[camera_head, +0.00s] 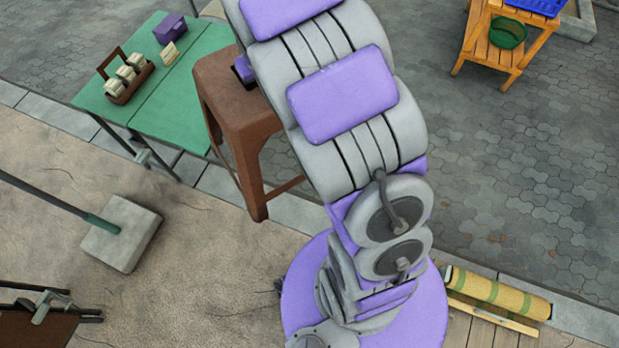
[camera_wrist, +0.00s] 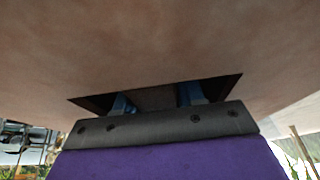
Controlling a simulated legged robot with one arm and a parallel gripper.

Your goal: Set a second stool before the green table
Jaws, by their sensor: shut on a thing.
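A brown stool (camera_head: 232,108) is in front of my arm in the head view, its seat up and its legs pointing down. It overlaps the right end of the green table (camera_head: 185,108) in the picture; I cannot tell whether its feet touch the ground. My gripper (camera_head: 243,70) is at the seat, mostly hidden behind my arm. In the wrist view the brown stool surface (camera_wrist: 160,45) fills the upper part. My gripper (camera_wrist: 157,98) has its blue fingers at a dark slot in that surface, shut on the stool. No other stool is clearly visible.
A wooden caddy (camera_head: 127,80) with pale items, a purple box (camera_head: 170,28) and a small pale block (camera_head: 170,53) lie on the table. A long-handled block (camera_head: 120,233) lies at left. A wooden stand (camera_head: 500,45) is top right. Paving (camera_head: 530,150) at right is clear.

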